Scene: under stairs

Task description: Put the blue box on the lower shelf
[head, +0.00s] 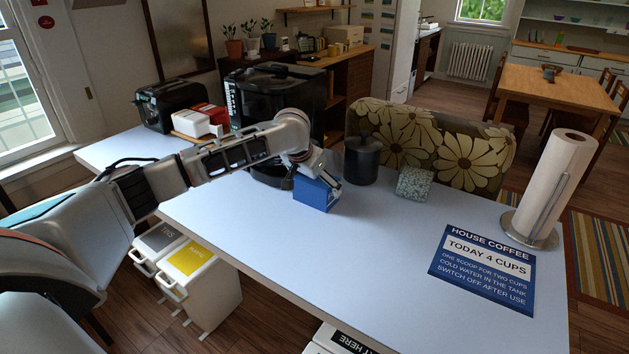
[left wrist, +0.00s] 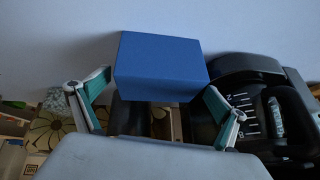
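The blue box (head: 315,194) sits on the white table (head: 390,235), near its back edge. My left gripper (head: 312,172) is right at the box, reaching down to it from above. In the left wrist view the blue box (left wrist: 160,68) lies ahead between the two fingertips (left wrist: 158,84). The fingers are spread wide, one beside each side of the box. I cannot tell whether they touch it. My right gripper is not in view. I cannot tell which surface is the lower shelf.
A dark coffee machine (head: 275,95) and a dark canister (head: 362,160) stand close to the box. A patterned cube (head: 414,184), a paper towel roll (head: 553,185) and a blue sign (head: 485,268) are to the right. The table's front middle is clear.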

